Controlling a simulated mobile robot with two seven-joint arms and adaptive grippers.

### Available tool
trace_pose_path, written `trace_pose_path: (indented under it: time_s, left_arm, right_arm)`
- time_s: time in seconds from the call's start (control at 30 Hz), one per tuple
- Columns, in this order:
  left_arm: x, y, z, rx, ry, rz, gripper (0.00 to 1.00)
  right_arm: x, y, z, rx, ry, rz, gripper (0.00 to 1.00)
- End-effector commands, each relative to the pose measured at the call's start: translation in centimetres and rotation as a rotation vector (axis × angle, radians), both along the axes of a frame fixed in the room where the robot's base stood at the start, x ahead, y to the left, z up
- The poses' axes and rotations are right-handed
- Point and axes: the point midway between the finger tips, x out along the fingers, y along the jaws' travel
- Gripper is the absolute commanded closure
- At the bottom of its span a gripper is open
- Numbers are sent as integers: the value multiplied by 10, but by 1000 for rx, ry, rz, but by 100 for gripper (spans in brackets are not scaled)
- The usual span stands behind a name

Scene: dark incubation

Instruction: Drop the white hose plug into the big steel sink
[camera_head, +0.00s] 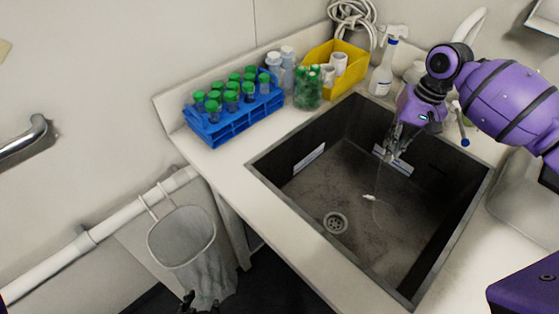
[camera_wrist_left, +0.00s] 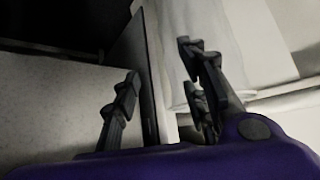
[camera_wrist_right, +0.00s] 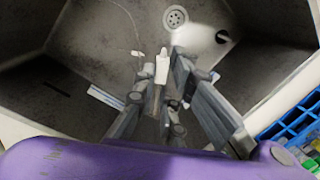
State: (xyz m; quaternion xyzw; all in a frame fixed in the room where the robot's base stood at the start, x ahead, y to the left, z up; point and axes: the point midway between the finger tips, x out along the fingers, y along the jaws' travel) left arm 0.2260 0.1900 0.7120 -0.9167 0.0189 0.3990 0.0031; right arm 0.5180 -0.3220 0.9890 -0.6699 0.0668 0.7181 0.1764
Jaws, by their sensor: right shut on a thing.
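My right gripper (camera_head: 396,146) hangs over the big steel sink (camera_head: 310,218), near its back side. In the right wrist view, the white hose plug (camera_wrist_right: 162,68) sticks out from between its fingers. The gripper is shut on it, with the sink floor beyond; its fingers hide the plug's lower part. In the head view I cannot make the plug out clearly. My left gripper (camera_wrist_left: 160,75) is empty and its fingers stand apart. It shows only as dark fingertips at the bottom edge of the head view (camera_head: 200,300).
A small white piece (camera_head: 369,197) with a thin line lies in the sink near the drain (camera_head: 335,223). A blue rack (camera_head: 235,122) of green-capped tubes, a yellow bin (camera_head: 318,58) and a spray bottle (camera_head: 384,72) stand along the counter behind the sink.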

Motion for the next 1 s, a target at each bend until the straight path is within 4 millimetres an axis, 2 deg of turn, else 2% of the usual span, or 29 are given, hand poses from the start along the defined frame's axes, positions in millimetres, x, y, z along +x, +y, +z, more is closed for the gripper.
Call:
trace_pose_path:
  time_s: [0.03,0.3,0.43,0.7,0.73,0.87,1.0]
  left_arm:
    - [-8,1,-8,2,17,1,60]
    - [-17,11,-22,20,31,8,60]
    - [-11,11,-23,22,22,6,60]
    - [-1,10,-16,19,-2,8,60]
    - [-1,10,-16,18,-2,9,60]
    - [-2,9,-17,16,1,12,60]
    - [-6,10,-20,16,10,13,60]
  right_arm:
    - [-2,-1,-14,-1,12,0,100]
    - [-3,-1,-47,-1,13,-1,100]
    - [-2,0,-52,0,7,-1,100]
    - [-1,0,-49,0,1,-2,100]
    - [-1,0,-49,0,1,-2,86]
    - [-1,0,-49,0,1,-2,69]
    - [-1,0,-49,0,3,-2,68]
